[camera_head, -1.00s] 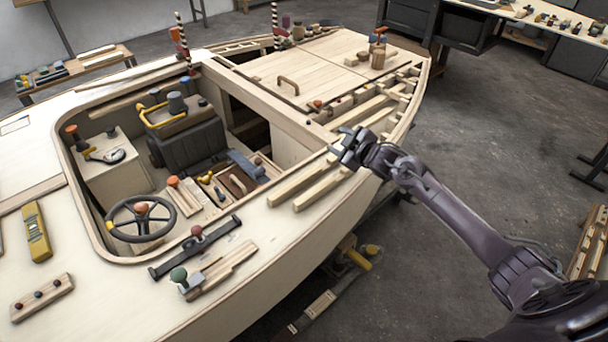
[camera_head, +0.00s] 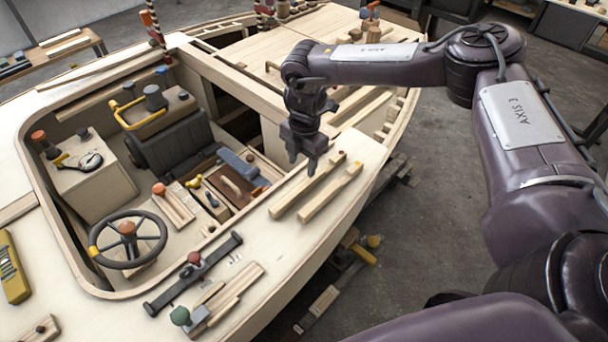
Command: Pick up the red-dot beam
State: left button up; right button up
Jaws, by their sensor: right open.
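Two pale wooden beams lie side by side on the hull's right side deck. The left one, with a small dark red dot near its far end, looks like the red-dot beam (camera_head: 296,196). The other beam (camera_head: 328,194) lies just to its right, with a small gap between them; its far-end mark is too small to read surely. My right gripper (camera_head: 303,164) points down, open and empty, with its fingertips close to the left beam's middle. I cannot tell their exact height above it. My left gripper is out of view.
The open cockpit to the left holds a steering wheel (camera_head: 128,240) and a dark seat (camera_head: 172,148). A dark bar with a red knob (camera_head: 194,260) and a green-knobbed fitting (camera_head: 181,316) lie nearer on the deck. Floor (camera_head: 420,235) shows right of the hull.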

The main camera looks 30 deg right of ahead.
aim_at(309, 180)
jog(key=shift+d+r+h, duration=0.15)
jog(key=shift+d+h, duration=0.15)
jog(key=shift+d, duration=0.35)
jog(key=shift+s+d+f, duration=0.15)
jog(key=shift+f, duration=0.1)
jog(key=f, duration=0.2)
jog(key=f+p, duration=0.1)
jog(key=f, duration=0.1)
jog(key=f+p, duration=0.1)
jog(key=f, duration=0.1)
jog(key=shift+s+f, duration=0.2)
jog(key=shift+s, duration=0.1)
jog(key=shift+f, duration=0.35)
jog(key=shift+c, duration=0.2)
grip_shut()
